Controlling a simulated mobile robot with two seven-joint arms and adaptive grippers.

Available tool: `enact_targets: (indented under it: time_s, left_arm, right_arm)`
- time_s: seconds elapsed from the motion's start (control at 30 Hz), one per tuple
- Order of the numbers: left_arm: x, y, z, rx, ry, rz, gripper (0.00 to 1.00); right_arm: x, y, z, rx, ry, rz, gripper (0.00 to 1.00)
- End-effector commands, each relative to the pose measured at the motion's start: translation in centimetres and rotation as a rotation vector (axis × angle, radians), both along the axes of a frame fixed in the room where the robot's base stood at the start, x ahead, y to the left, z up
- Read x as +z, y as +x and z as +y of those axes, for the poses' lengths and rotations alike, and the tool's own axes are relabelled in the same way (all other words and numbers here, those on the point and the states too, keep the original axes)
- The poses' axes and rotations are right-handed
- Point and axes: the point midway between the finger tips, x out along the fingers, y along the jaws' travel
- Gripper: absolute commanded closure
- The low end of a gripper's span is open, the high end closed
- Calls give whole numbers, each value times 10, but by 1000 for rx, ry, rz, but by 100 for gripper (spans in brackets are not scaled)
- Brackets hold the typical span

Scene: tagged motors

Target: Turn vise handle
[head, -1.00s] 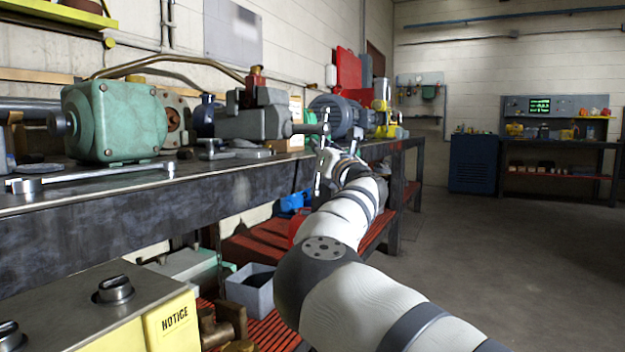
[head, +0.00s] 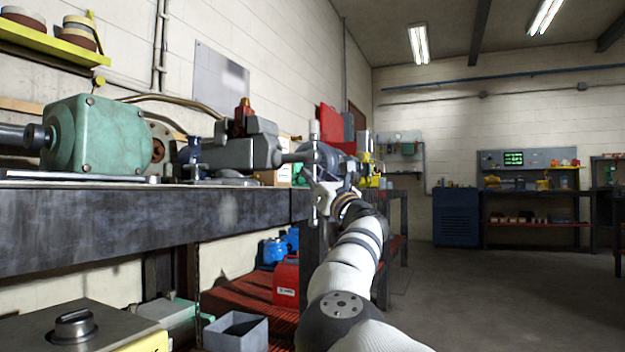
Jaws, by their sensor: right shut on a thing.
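The grey vise (head: 243,148) sits on the workbench, left of the picture's middle. Its screw runs out to the right past the bench edge. The metal vise handle (head: 314,137) stands near upright at the end of the screw, with a knob at each end. My right gripper (head: 320,192) is at the lower part of the handle and shut on it. The fingertips are small and partly hard to make out. My left gripper is not in view.
The workbench (head: 150,220) carries a green motor housing (head: 95,135) at the left. Below it, a red can (head: 286,281) and a grey bin (head: 236,332) stand on the lower shelf. The floor (head: 480,290) at the right is clear.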

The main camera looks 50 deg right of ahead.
Motion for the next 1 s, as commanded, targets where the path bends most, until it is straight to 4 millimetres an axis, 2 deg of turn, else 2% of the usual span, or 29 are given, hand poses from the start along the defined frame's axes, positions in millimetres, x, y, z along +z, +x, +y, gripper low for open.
enact_targets:
  time_s: [0.03,0.1,0.13,0.2,0.23,1.0]
  left_arm:
    - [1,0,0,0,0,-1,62]
    - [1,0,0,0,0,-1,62]
    - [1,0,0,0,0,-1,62]
    - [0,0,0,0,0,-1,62]
    - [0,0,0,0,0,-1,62]
    - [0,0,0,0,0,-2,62]
  right_arm:
    - [8,5,14,30,-18,-6,100]
    - [8,5,14,30,-18,-6,100]
    - [8,5,14,30,-17,-6,87]
    - [9,5,14,30,-17,-6,71]
    - [8,5,14,30,-17,-6,68]
    - [5,2,8,17,-10,-6,68]
